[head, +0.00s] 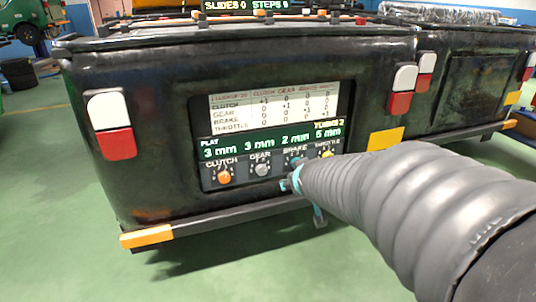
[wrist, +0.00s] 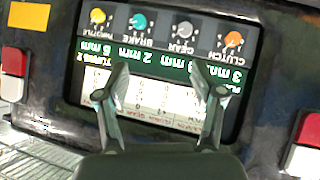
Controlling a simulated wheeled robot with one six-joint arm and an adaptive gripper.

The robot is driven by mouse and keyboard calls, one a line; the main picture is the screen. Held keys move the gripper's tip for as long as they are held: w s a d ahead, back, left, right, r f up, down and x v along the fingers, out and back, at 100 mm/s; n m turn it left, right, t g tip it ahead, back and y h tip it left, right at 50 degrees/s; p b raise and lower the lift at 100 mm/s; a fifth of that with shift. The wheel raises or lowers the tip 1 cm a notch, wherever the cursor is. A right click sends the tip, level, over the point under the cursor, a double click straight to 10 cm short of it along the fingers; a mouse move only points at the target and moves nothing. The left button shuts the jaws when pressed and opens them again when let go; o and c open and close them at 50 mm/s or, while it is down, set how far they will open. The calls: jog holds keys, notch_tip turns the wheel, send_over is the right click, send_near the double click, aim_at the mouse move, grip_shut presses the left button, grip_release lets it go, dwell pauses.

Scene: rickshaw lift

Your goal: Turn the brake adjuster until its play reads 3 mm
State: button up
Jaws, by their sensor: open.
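The brake adjuster is a teal knob (head: 296,162) on the dark panel at the vehicle's rear, partly hidden by my arm in the head view. It also shows in the upside-down wrist view (wrist: 143,22). The play readout (head: 272,143) gives clutch 3 mm, gear 3 mm, brake 2 mm and throttle 5 mm. My gripper (wrist: 158,74) is open and empty in the wrist view, its fingers spread over the readout and table, with the brake and gear knobs beyond the tips. Contact with the panel cannot be told. In the head view my arm hides most of the gripper.
The orange clutch knob (head: 224,177), grey gear knob (head: 262,170) and yellow throttle knob (head: 327,155) share the row. A white printed table (head: 272,108) sits above. A bumper (head: 220,222) juts out below. Green floor (head: 60,220) is open at left.

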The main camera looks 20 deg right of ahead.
jog(key=w+d+f+n+t+y+b, duration=0.25)
jog(key=w+d+f+t, duration=0.45)
jog(key=w+d+f, duration=0.8)
jog(key=w+a+p, duration=0.1)
jog(key=w+a, duration=0.2)
jog(key=w, duration=0.9)
jog(key=shift+w+f+n, duration=0.15)
jog(key=shift+f+n, duration=0.15)
jog(key=shift+n, duration=0.15)
jog(key=shift+y, duration=0.25)
jog(key=c, duration=1.1)
